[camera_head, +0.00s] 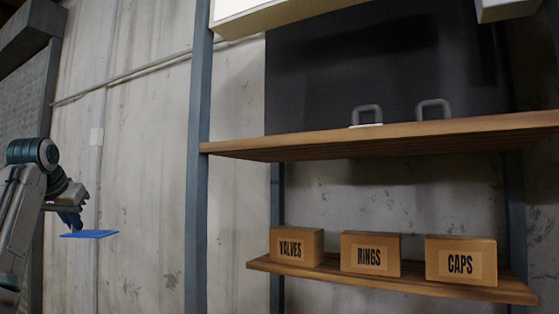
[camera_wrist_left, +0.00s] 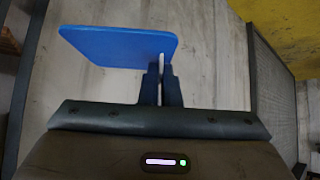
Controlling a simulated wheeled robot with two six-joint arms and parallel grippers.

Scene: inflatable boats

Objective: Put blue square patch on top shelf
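The blue square patch (camera_head: 90,234) is at the left of the head view, off the shelves and in the air. My left gripper (camera_head: 72,222) is shut on it near one edge. In the left wrist view the patch (camera_wrist_left: 118,46) is flat and blue, and its right edge region sits at the fingertips (camera_wrist_left: 162,72). The top shelf (camera_head: 400,137) is a wooden board at the right of the head view, higher than and to the right of the patch. My right gripper is not in view.
Two grey handle-shaped items (camera_head: 367,115) stand on the upper board, towards the back. A lower shelf (camera_head: 400,284) holds boxes marked VALVES (camera_head: 297,246), RINGS (camera_head: 370,253) and CAPS (camera_head: 460,260). A blue-grey upright post (camera_head: 198,180) stands between my left gripper and the shelves in the picture.

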